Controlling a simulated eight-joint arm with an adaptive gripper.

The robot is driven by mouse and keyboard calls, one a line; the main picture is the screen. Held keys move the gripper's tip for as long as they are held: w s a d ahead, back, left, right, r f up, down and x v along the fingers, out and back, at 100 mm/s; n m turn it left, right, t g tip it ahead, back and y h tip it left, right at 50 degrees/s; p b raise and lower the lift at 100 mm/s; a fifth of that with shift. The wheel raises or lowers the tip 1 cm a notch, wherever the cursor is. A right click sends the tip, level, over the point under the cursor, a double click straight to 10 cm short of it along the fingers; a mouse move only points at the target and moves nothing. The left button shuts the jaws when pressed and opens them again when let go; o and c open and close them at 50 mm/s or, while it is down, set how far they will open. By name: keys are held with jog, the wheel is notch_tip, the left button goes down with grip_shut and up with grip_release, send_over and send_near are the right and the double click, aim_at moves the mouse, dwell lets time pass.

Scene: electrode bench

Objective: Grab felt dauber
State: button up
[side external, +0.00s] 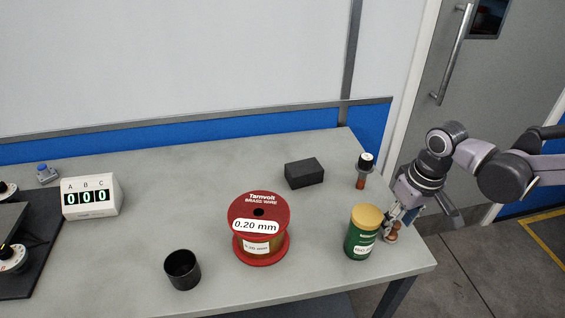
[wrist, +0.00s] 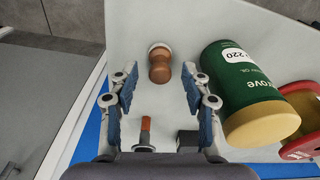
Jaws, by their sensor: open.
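The felt dauber, a small turned brown wooden piece with a pale end (wrist: 159,62), shows in the wrist view between and slightly beyond my fingertips. In the side external view the brown dauber (side external: 391,235) is at the bench's right end, partly hidden by my fingers. My gripper (wrist: 159,76) is open, with one blue-padded finger on each side of the dauber's near end. It also shows in the side external view (side external: 396,222), low over the bench. I cannot tell whether either finger touches the dauber.
A green can with a yellow lid (side external: 363,232) stands close beside my fingers; it also shows in the wrist view (wrist: 240,85). A small black-and-orange item (side external: 364,168), a black block (side external: 304,172), a red wire spool (side external: 259,230) and a black cup (side external: 182,270) stand further off.

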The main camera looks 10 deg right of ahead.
jog(key=shift+w+f, duration=0.1)
jog(key=shift+f, duration=0.95)
grip_shut()
jog(key=shift+r, duration=0.15)
